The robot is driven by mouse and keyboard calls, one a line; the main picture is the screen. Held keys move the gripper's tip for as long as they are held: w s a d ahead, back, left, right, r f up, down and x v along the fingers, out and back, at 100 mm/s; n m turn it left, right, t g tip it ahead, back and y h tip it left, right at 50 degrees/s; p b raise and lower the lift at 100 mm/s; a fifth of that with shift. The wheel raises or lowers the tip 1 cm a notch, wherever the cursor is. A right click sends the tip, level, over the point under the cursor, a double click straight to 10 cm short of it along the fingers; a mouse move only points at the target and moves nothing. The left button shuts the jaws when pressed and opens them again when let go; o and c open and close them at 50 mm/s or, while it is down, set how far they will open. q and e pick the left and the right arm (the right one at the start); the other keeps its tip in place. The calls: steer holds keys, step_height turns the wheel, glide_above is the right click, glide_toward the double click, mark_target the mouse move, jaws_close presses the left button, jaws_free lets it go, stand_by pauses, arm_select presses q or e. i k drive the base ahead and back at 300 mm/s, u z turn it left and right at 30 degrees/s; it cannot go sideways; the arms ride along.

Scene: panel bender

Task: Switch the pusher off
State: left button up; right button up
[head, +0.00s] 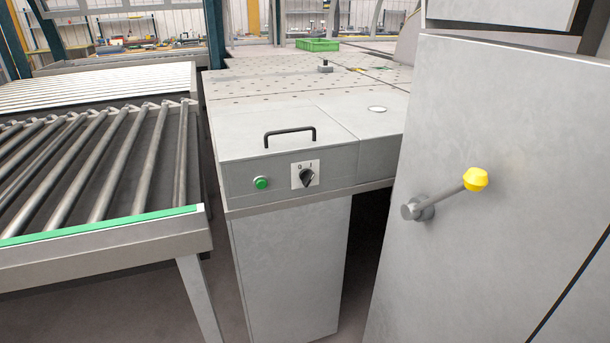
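A black rotary switch (307,178) sits on a small white plate marked 0 and I, on the front face of the grey machine table (235,182). The knob's pointer is too small to read surely between the two marks. A green round push button (261,183) is to the left of the switch. No label naming the pusher can be read. Neither of my grippers is in view.
A black handle (290,134) stands on the table top above the switch. A grey cabinet (510,120) with a yellow-knobbed lever (450,194) rises at the right. A roller conveyor (90,165) with a green edge lies at the left. A green crate (317,45) is at the back.

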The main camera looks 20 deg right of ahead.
mark_target(306, 175)
steer(key=z, duration=0.15)
steer(key=k, duration=0.45)
steer(key=u, duration=0.9)
steer(key=i, duration=1.1)
steer(key=z, duration=0.7)
